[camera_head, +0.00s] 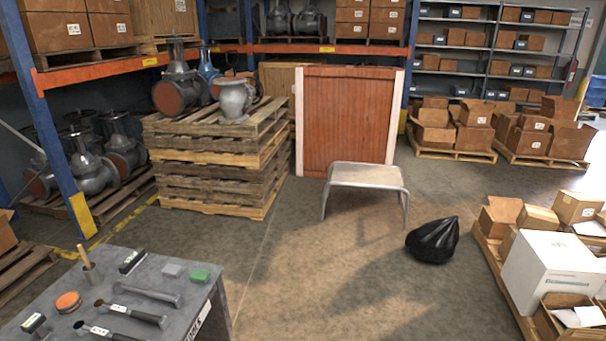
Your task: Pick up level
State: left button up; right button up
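No object in the camera_head view can be clearly told as a level. Small tools lie on the grey table (62,277) at the lower left. A small black block with a pale top (132,261) lies near its back edge, and a similar black block (35,323) lies at the left; I cannot tell whether either is the level. Between and around them are a grey block (172,270), a green block (200,276), an orange disc (68,302), an upright wooden handle (86,258) and several hammer-like tools (150,291). Neither gripper is in view.
Stacked wooden pallets (215,172) carry valves behind the table. A metal stool (366,176) and a black bag (433,241) stand on the floor. Loaded pallets with a white box (548,270) are at the right.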

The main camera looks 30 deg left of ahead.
aim_at(126, 268)
jog(key=u, duration=0.1)
jog(key=i, duration=1.2)
jog(key=u, duration=1.15)
jog(key=i, duration=0.85)
jog(key=u, duration=0.85)
